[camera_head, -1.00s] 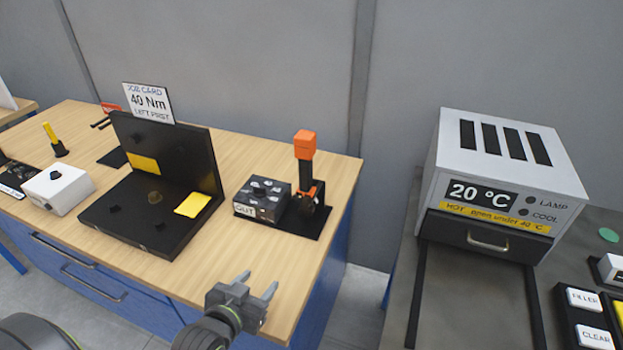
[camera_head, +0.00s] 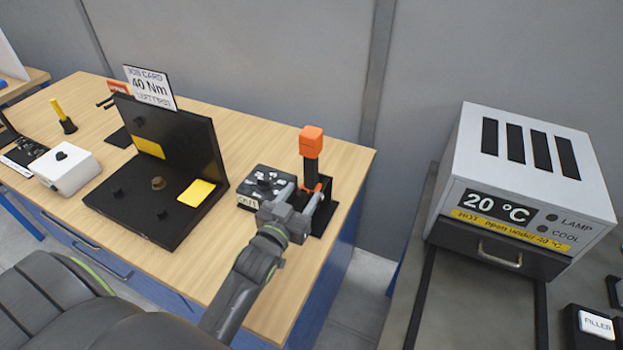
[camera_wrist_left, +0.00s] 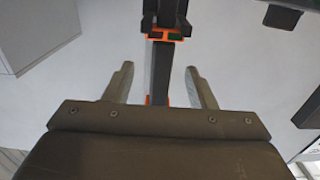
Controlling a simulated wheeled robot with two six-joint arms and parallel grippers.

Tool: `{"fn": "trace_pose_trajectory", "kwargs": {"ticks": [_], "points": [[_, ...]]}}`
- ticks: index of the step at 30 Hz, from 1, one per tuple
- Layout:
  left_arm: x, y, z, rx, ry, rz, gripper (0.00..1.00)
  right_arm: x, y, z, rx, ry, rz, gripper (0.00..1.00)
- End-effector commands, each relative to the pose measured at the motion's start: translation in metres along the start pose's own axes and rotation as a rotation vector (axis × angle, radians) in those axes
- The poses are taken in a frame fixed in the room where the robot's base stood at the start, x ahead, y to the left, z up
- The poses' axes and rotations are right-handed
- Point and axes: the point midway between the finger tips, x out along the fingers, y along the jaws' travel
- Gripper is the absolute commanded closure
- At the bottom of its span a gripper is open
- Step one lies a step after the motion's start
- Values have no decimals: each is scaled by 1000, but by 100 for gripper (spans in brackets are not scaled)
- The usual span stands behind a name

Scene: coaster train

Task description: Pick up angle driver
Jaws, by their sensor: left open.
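The angle driver (camera_head: 311,146) stands upright near the bench's right end, with an orange top block and a dark shaft. Its lower part is partly hidden behind my left gripper (camera_head: 299,197) in the head view. My left gripper is open, in front of the driver. In the left wrist view, the driver's dark shaft (camera_wrist_left: 161,75) with orange parts runs between the two fingers of the gripper (camera_wrist_left: 160,85). I cannot tell whether the fingers touch it. My right gripper does not show.
A dark box with knobs (camera_head: 268,183) stands just left of the driver. A black fixture (camera_head: 126,209) with yellow pads and a job card (camera_head: 150,87) is further left. A white box (camera_head: 66,168) sits beyond it. A grey oven (camera_head: 525,150) stands on the right counter.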

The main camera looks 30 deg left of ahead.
Motion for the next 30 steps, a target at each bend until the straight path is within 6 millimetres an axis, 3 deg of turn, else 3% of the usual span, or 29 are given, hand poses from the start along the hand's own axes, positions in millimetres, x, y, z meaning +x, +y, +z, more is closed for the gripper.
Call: {"fn": "trace_pose_trajectory", "kwargs": {"ticks": [3, 9, 22, 30], "points": [[20, 0, -1, 3, 0, 1, 49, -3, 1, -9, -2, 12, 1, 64], [34, 0, 0, 0, 0, 0, 49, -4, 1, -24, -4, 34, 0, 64], [80, -3, 6, 2, 0, 0, 49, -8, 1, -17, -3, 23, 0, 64], [86, -3, 7, 0, -2, 0, 49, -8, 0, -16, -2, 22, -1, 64]]}}
